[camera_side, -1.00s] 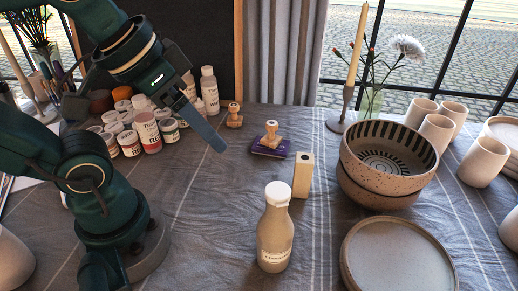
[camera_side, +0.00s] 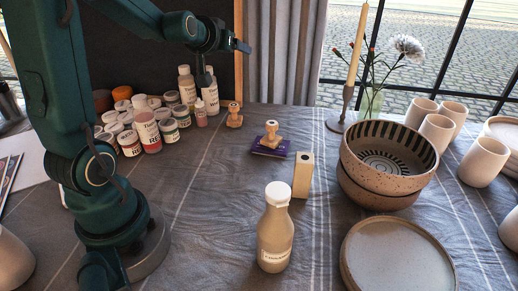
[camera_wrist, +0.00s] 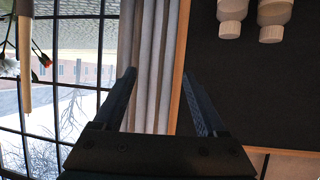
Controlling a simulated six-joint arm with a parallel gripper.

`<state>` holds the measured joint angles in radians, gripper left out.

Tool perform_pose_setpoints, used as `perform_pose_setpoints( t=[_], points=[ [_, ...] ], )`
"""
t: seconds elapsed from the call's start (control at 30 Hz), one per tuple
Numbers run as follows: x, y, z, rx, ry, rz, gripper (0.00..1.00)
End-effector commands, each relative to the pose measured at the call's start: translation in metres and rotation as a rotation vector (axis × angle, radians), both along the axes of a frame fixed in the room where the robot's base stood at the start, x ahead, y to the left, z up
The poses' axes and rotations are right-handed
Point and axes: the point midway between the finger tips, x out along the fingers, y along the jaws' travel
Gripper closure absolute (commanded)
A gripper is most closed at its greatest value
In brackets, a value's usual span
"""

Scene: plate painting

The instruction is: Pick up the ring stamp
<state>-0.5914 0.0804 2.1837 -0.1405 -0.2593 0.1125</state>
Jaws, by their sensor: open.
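Two wooden-handled stamps show in the side view. One stamp (camera_side: 271,131) stands on a purple ink pad (camera_side: 270,149); the other stamp (camera_side: 234,116) stands on the cloth behind and to its left. I cannot tell which is the ring stamp. My gripper (camera_side: 241,46) is high above the table, up and behind both stamps, in front of the dark board and near the curtain. In the wrist view my gripper (camera_wrist: 160,88) is open with nothing between its fingers. It faces the window and curtain, and neither stamp shows there.
Several paint jars and bottles (camera_side: 145,131) stand left of the stamps. A wooden block (camera_side: 302,175) and a beige bottle (camera_side: 275,235) stand in front of the ink pad. Stacked bowls (camera_side: 388,160), a candle holder (camera_side: 347,98) and plates (camera_side: 395,258) are to the right.

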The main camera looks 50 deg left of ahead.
Motion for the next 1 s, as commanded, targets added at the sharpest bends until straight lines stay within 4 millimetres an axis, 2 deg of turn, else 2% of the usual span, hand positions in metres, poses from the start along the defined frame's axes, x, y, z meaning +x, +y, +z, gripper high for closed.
perform_pose_setpoints(
  t=[0.03,0.07,0.1,0.2,0.4,0.5,0.7,1.0],
  points=[
    [-0.003,0.024,-0.006,0.022,-0.019,0.057,0.26],
    [-0.003,0.027,-0.016,0.027,-0.019,0.063,0.26],
    [-0.002,0.022,-0.033,0.022,-0.013,0.053,0.26],
    [-0.003,0.020,-0.068,0.020,-0.014,0.048,0.26],
    [-0.002,0.019,-0.125,0.021,-0.018,0.047,0.26],
    [-0.002,0.019,-0.146,0.024,-0.020,0.046,0.26],
    [-0.001,0.020,-0.170,0.029,-0.028,0.046,0.26],
    [0.010,0.029,-0.180,0.032,-0.032,0.046,0.26]
  ],
)
